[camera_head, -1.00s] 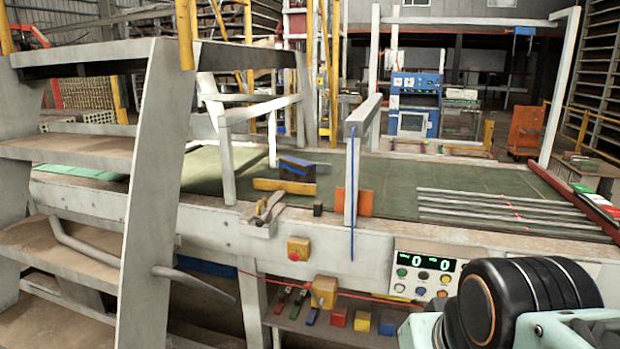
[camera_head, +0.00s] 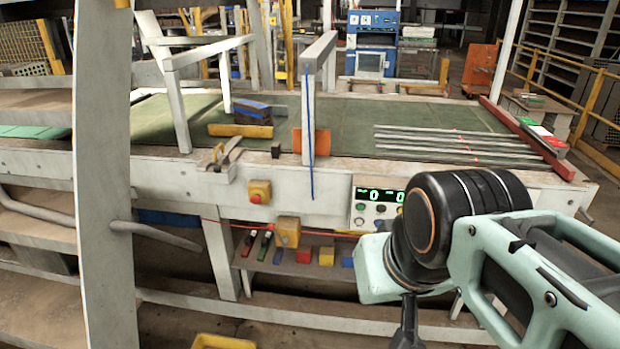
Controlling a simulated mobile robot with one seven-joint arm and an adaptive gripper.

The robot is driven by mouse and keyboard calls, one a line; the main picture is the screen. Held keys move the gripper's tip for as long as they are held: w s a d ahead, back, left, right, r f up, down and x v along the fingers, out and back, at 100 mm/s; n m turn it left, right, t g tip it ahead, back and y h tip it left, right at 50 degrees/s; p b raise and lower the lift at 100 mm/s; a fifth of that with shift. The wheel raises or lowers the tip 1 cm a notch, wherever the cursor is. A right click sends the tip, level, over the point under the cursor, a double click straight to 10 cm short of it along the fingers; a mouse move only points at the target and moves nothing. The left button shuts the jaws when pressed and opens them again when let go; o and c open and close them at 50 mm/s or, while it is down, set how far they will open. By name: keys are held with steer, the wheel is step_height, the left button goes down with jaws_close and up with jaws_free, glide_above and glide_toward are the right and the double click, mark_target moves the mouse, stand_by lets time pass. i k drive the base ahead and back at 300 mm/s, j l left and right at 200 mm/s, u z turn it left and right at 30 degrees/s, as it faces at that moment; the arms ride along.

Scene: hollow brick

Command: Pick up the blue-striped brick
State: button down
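A dark brick with a blue stripe along its top (camera_head: 252,110) lies on the green conveyor bed (camera_head: 345,112), left of the middle in the head view. A yellow bar (camera_head: 240,131) lies just in front of it and hides its lower front edge. My arm fills the lower right of the view, well apart from the brick. The fingers of my gripper do not show.
A white post with a blue strip (camera_head: 308,90) and an orange plate (camera_head: 320,142) stand right of the brick. A grey stair frame (camera_head: 100,170) blocks the left. Metal rods (camera_head: 450,140) lie on the bed at right. Coloured blocks (camera_head: 303,255) sit on a shelf below.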

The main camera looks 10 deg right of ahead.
mark_target(247, 111)
steer(key=i+l+u, duration=0.1)
steer(key=i+u, duration=0.15)
steer(key=i, duration=0.25)
steer(key=i+l+u, duration=0.2)
steer(key=i, duration=0.3)
